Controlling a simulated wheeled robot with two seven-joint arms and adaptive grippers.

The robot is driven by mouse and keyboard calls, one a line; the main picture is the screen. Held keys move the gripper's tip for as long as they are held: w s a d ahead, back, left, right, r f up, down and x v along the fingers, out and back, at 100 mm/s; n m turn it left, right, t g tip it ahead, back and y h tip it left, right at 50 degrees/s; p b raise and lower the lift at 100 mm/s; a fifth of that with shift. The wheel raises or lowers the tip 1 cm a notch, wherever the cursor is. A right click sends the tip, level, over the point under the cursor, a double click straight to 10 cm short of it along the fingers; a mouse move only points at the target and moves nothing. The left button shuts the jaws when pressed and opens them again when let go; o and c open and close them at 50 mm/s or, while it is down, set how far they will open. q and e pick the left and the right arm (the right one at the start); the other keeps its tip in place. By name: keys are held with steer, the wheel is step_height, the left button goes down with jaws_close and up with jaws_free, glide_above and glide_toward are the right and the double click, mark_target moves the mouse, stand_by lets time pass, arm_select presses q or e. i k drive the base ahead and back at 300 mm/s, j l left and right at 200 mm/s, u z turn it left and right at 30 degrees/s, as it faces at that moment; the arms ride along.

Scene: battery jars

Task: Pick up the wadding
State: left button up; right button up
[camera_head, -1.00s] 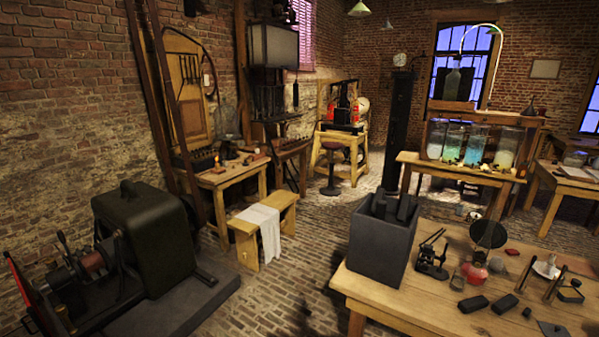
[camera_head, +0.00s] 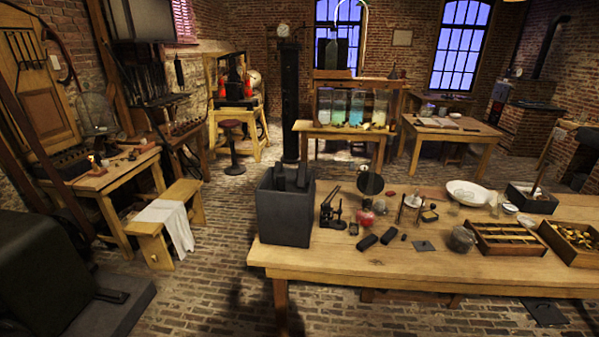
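I cannot make out the wadding for certain. A grey, rounded, fuzzy-looking lump (camera_head: 462,238) sits on the long wooden table (camera_head: 360,262), left of a divided wooden tray; it is too small to tell what it is. A white cloth (camera_head: 176,222) hangs over a small wooden bench (camera_head: 150,228) at the left. Neither of my grippers is in view.
On the table stand a dark square bin (camera_head: 284,216), a black instrument (camera_head: 332,208), a white dish (camera_head: 467,192), a divided tray (camera_head: 506,240) and a dark box (camera_head: 531,200). Brick floor (camera_head: 205,290) is clear between bench and table.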

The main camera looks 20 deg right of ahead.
mark_target(380, 204)
steer(key=z, duration=1.5)
